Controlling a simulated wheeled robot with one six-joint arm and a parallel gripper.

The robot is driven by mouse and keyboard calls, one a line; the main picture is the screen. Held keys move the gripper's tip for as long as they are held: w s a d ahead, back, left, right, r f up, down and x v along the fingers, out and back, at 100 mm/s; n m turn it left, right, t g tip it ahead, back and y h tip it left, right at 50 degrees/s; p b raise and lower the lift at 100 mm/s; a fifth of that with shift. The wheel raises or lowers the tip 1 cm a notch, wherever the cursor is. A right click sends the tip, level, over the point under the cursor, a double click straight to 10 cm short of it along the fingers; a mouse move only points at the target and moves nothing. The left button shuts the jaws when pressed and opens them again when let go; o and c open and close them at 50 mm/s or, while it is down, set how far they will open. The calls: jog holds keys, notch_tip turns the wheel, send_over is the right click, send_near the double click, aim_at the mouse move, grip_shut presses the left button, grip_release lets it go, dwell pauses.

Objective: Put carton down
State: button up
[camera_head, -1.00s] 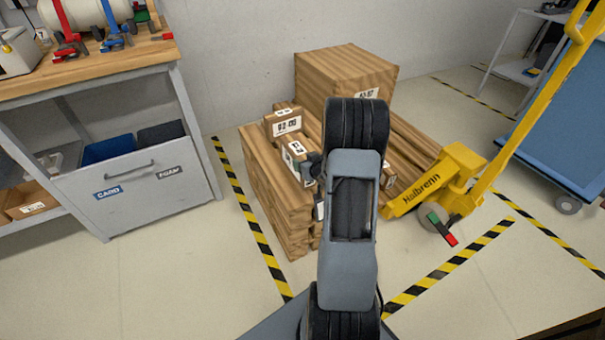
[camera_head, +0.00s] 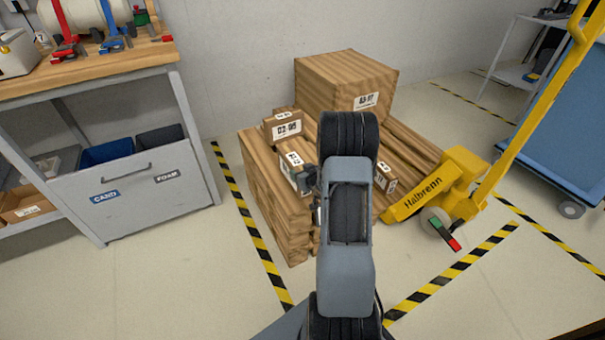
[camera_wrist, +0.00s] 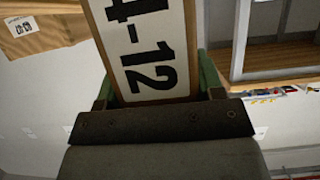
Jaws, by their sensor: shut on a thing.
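A brown carton with a white label (camera_head: 296,160) is at my gripper (camera_head: 306,180) in the head view, over the front part of the stacked wooden load. In the wrist view, the carton's label (camera_wrist: 150,40) reads "4-12", and the green fingers of my gripper (camera_wrist: 158,88) close on its two sides. The carton looks slightly tilted in the wrist view. Its underside is hidden, so I cannot tell whether it touches the load. My arm hides part of the load behind it.
Another small labelled carton (camera_head: 284,126) sits just behind the held one. A large carton (camera_head: 345,80) stands at the back. A yellow pallet truck (camera_head: 440,190) is at the right, and a workbench with drawer (camera_head: 140,190) at the left. Striped tape marks the floor.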

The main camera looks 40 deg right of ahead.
jog(key=shift+f, duration=0.1)
jog(key=o, duration=1.4)
